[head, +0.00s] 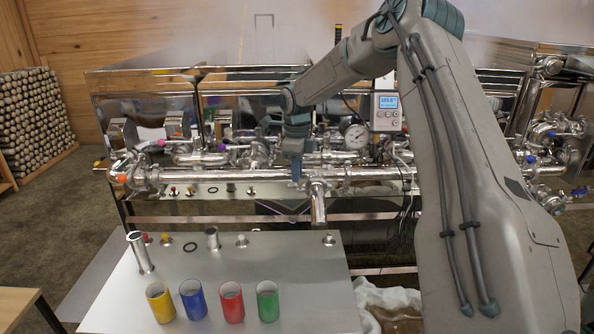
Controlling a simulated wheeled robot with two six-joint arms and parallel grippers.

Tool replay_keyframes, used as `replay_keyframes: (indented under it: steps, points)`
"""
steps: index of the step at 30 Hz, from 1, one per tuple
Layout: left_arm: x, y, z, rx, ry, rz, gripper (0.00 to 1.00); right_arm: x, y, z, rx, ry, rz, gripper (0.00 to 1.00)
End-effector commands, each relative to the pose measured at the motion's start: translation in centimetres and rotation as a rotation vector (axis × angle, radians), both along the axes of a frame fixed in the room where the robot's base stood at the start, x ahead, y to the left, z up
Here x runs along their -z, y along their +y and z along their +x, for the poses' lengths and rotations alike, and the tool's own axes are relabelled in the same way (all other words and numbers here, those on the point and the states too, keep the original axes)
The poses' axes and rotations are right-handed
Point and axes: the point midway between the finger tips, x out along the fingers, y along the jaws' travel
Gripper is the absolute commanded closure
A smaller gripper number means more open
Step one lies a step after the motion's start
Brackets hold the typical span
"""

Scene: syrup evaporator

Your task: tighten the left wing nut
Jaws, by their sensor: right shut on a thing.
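My right gripper (296,174) reaches down from my arm to the shiny horizontal pipe (225,175). It is shut at the pipe, just left of the short downward outlet (318,205). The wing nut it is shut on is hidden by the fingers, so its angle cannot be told. My left gripper is not in view.
A steel table (215,255) stands in front. It holds a yellow cup (160,303), a blue cup (193,300), a red cup (231,303), a green cup (267,301) and a leaning metal tube (140,254). A dial gauge (356,137) and a display box (386,112) stand right of the gripper.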

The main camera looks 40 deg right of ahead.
Motion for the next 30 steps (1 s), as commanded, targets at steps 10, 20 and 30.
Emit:
replay_keyframes:
  steps: [10,20,30]
  points:
    - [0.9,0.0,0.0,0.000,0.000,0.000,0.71,0.0,-0.3,0.2,0.297,-0.003,-0.002,1.00]
    - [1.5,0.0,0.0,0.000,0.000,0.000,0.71,-0.1,-0.5,0.2,0.469,-0.004,-0.001,1.00]
    - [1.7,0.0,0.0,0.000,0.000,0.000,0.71,-0.1,-0.5,0.2,0.520,-0.004,-0.001,1.00]
